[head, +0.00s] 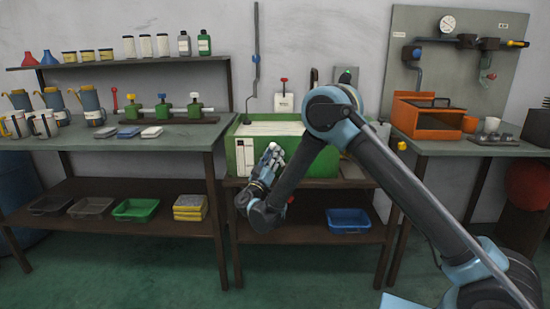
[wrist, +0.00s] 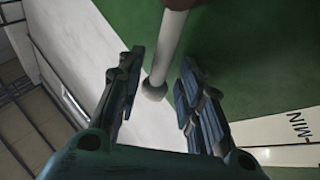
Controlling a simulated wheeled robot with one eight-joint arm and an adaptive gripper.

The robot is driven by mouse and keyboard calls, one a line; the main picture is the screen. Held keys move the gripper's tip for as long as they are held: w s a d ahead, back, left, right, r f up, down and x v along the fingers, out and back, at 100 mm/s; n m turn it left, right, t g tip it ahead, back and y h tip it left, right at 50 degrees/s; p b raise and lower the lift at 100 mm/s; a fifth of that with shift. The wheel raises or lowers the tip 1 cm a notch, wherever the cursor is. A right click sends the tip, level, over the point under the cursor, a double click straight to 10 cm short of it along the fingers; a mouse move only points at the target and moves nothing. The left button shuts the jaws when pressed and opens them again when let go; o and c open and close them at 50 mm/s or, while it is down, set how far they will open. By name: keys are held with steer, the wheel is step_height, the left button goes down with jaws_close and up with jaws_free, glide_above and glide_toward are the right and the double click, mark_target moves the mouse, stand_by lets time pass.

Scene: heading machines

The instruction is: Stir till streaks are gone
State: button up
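My gripper (head: 271,158) is in front of the green machine (head: 243,160), which has a pale top and a white front panel. In the wrist view my gripper (wrist: 158,85) has its two fingers apart. A pale grey rod (wrist: 172,45) with a rounded end (wrist: 154,89) shows in the gap between them; I cannot tell how deep it lies between the fingers. Neither finger clearly touches it. A reddish-brown piece (wrist: 181,3) is at the rod's upper end. A white panel marked "MIN" (wrist: 290,136) is at the right. No streaks or mixture can be made out.
The left bench (head: 180,137) carries jugs, green valve pieces (head: 163,112) and small trays. A blue bin (head: 348,220) is on the shelf below the machine. The right bench (head: 455,150) holds an orange open box (head: 425,122) and metal cups (head: 491,124).

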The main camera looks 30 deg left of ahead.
steer(key=shift+s, duration=0.15)
steer(key=v, duration=1.2)
stand_by(0.4)
